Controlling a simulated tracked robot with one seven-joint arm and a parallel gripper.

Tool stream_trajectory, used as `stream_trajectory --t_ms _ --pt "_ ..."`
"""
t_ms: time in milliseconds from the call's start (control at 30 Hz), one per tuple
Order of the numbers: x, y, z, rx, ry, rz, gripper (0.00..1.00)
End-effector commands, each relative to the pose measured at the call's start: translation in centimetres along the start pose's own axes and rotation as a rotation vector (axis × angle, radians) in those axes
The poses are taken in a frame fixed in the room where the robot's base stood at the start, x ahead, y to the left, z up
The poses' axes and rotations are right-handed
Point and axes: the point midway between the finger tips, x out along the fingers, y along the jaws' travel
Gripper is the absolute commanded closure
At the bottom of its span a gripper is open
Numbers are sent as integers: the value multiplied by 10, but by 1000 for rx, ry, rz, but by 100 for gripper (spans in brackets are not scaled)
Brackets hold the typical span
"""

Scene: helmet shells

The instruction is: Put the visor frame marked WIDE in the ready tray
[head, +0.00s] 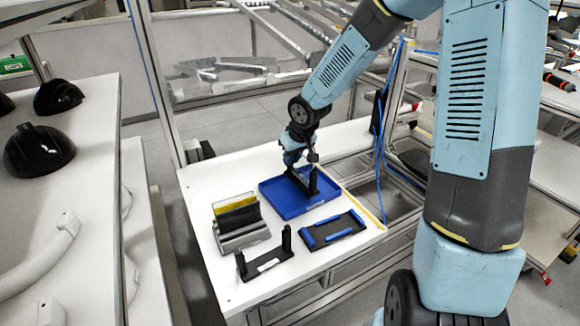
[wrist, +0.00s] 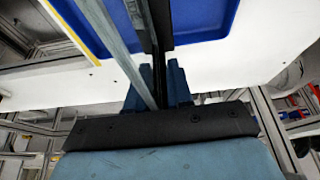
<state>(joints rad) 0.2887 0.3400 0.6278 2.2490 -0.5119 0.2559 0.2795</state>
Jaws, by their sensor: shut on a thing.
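My gripper (head: 299,163) is over the blue tray (head: 279,207) on the white table, shut on a black visor frame (head: 312,181). The frame is partly hidden by my gripper, and no marking on it can be read. It appears at or just above the tray floor; I cannot tell whether it touches. In the wrist view my fingers (wrist: 160,88) close on a thin dark piece, with the blue tray (wrist: 205,22) beyond. A second black visor frame (head: 265,264) with two uprights and a white label stands at the table's front; its label is too small to read.
A grey rack (head: 242,238) holding yellow and dark panels stands left of the tray. A black fixture with blue edge pieces (head: 333,230) lies in front of the tray. Black helmet shells (head: 38,150) are on the left bench. Blue cables hang behind the table's right side.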

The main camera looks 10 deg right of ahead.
Motion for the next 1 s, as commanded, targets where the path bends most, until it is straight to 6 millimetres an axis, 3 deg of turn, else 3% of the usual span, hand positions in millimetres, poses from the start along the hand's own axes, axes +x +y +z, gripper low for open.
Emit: stream_trajectory --t_ms 200,500,933,967,1000 --pt "10 0 -3 -2 0 0 100" --pt "33 0 7 -1 0 0 100" --pt "37 1 9 0 0 1 100" --pt "38 1 10 0 0 1 78" --pt "38 1 9 1 0 1 75"
